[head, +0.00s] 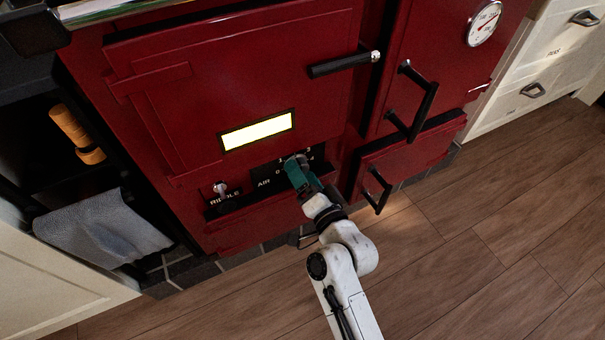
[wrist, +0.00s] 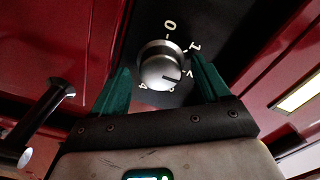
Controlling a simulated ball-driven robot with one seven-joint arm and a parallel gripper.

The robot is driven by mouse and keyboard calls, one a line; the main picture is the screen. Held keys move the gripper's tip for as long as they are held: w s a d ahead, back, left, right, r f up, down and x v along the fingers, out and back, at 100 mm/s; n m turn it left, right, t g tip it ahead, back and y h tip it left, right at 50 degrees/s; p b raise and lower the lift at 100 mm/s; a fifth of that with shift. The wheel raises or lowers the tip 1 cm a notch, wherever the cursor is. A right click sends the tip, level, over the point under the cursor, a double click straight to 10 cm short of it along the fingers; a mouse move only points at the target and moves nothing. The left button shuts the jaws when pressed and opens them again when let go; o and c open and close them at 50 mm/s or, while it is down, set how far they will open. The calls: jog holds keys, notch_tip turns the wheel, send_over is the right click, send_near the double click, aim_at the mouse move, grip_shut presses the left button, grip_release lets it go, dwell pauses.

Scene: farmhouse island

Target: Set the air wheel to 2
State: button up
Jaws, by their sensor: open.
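The air wheel (wrist: 161,66) is a round silver knob on a black plate of the red stove. In the wrist view a dark line on its face points right and slightly down, near the 2 or between it and the partly hidden mark below; I cannot tell exactly. The 0, 1 and 4 show around it. In the head view the AIR plate (head: 265,184) is partly hidden by my gripper (head: 297,172). My gripper, also in the wrist view (wrist: 161,72), is open, its teal fingers on either side of the wheel. Contact is not clear.
The riddle knob (head: 220,187) is left of the air plate. A lit window (head: 257,131) is above it. Black door handles (head: 413,100) and (head: 377,190) stick out to the right. A grey towel (head: 105,230) hangs at left. The wooden floor (head: 480,265) is clear.

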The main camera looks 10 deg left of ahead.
jog(key=v, duration=1)
jog(key=shift+d, duration=0.1)
jog(key=s+d+f+n+g+h, duration=0.2)
jog(key=s+d+f+g+h, duration=0.15)
jog(key=s+d+f, duration=0.35)
jog(key=s+d+f+n+g+h, duration=0.25)
jog(key=s+d+g, duration=0.25)
jog(key=d, duration=0.4)
jog(key=s+d+g+h, duration=0.4)
jog(key=s+d+g, duration=0.2)
jog(key=s+d, duration=0.75)
notch_tip(320, 180, up, 38)
jog(key=a+p, duration=0.2)
jog(key=p, duration=3.6)
jog(key=shift+s+a, duration=0.2)
